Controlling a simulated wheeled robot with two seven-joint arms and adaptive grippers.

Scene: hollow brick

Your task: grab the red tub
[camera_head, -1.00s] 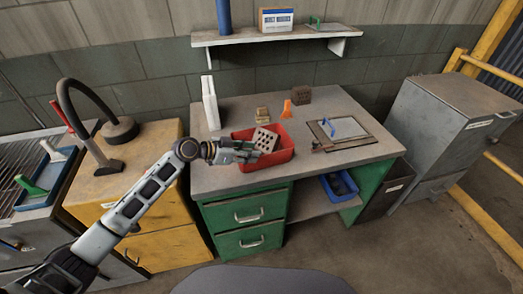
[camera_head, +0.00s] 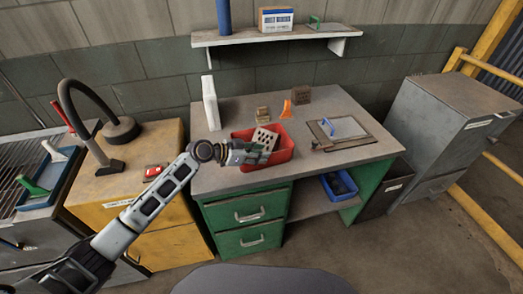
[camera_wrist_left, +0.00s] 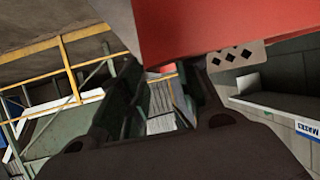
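The red tub (camera_head: 284,153) stands on the grey workbench top near its front edge. A perforated brick (camera_head: 263,140) leans inside it. My left gripper (camera_head: 256,152) is at the left side of the tub, overlapping its rim in the head view. In the left wrist view the tub's red wall (camera_wrist_left: 225,25) fills the upper right, beyond the fingertips. The gripper's two dark fingers (camera_wrist_left: 168,85) are spread with a gap between them. Whether a finger touches the tub cannot be told. My right gripper is in neither view.
A white upright block (camera_head: 211,103), a small tan block (camera_head: 262,114), an orange piece (camera_head: 286,109) and a dark brick (camera_head: 301,95) stand behind the tub. A blue bin (camera_head: 339,187) sits below.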

